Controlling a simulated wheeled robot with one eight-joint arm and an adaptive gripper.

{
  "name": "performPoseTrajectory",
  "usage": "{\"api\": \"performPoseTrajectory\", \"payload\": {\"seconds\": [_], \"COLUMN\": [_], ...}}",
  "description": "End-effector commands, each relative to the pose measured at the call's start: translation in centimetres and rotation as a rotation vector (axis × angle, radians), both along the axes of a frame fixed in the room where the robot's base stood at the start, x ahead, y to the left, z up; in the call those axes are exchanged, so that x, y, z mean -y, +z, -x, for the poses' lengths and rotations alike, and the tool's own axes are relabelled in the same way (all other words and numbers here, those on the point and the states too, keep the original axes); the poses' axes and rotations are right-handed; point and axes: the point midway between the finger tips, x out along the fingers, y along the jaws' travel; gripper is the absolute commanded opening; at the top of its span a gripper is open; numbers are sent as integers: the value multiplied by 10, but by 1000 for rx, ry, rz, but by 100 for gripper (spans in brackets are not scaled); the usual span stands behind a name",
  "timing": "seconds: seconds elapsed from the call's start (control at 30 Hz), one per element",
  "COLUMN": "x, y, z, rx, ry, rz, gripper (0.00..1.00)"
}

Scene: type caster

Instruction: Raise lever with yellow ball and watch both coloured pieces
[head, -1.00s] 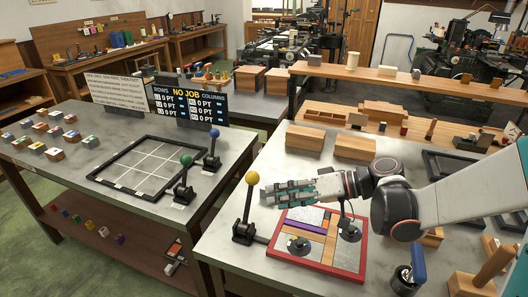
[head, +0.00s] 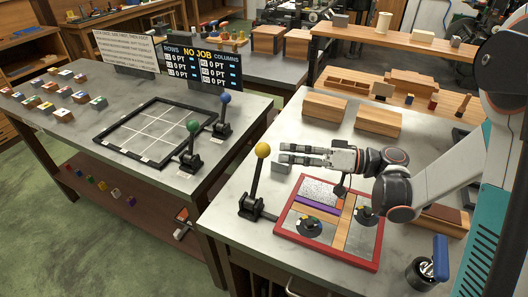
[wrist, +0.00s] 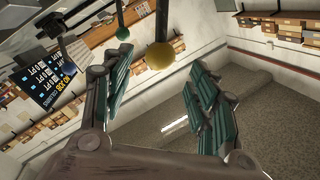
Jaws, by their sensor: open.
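The lever with the yellow ball (head: 262,150) stands upright, tilted slightly right, on a black base at the left of the near table. The yellow ball also shows in the wrist view (wrist: 160,56), above and between my fingers. My gripper (head: 283,154) is open and empty, its fingers pointing left at the ball from its right, with a small gap. It also shows in the wrist view (wrist: 150,80). A red-framed board (head: 325,258) lies right of the lever. It holds a purple strip (head: 316,208) and two dark round discs (head: 310,226). I cannot tell which pieces the task means.
A green-ball lever (head: 193,126) and a blue-ball lever (head: 224,98) stand on the left table beside a black gridded frame (head: 150,105). A small grey block (head: 281,169) sits below my fingers. Wooden boxes stand at the back of the near table.

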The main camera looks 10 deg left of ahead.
Motion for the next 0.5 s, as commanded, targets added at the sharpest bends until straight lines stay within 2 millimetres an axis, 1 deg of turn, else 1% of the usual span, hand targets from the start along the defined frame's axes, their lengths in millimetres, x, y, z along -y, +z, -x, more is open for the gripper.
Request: {"api": "performPoseTrajectory", "payload": {"seconds": [0.03, 0.1, 0.23, 0.4, 0.5], "x": [-12, -25, -46, -64, -69], "y": [-2, -2, -1, -1, 0], "z": [0, -1, -2, -5, -5], "rx": [0, 0, 0, 0, 0], "ry": [4, 4, 3, 1, 0], "rz": [0, 0, 0, 1, 0], "gripper": [54, 54, 54, 54, 54]}}
